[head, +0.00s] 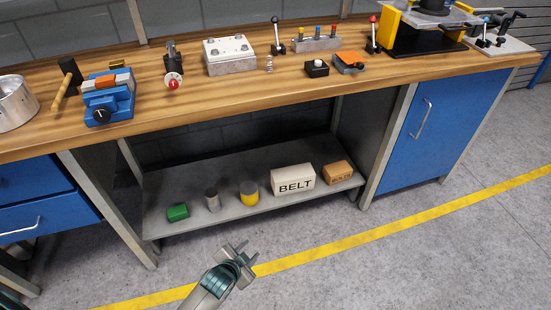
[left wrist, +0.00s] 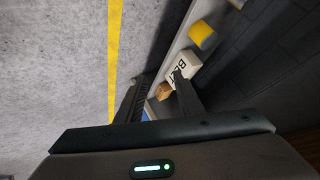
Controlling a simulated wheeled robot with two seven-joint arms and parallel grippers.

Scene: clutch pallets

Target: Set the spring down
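A small silver coil that looks like the spring (head: 269,63) stands upright on the wooden workbench (head: 330,92), just right of a grey metal block with a white top plate (head: 229,54). It does not show in the left wrist view. My left gripper (head: 243,254) is in front of the bench, low over the floor and well away from the spring. In the left wrist view its two fingers (left wrist: 157,84) are apart with nothing between them. My right gripper is not in view.
The lower shelf (head: 225,219) carries a green block (head: 177,212), a grey cylinder (head: 212,199), a yellow-banded cylinder (head: 249,194), a BELT box (head: 293,181) and a brown box (head: 337,173). A black button box (head: 316,69) is right of the spring. Bare bench lies in front.

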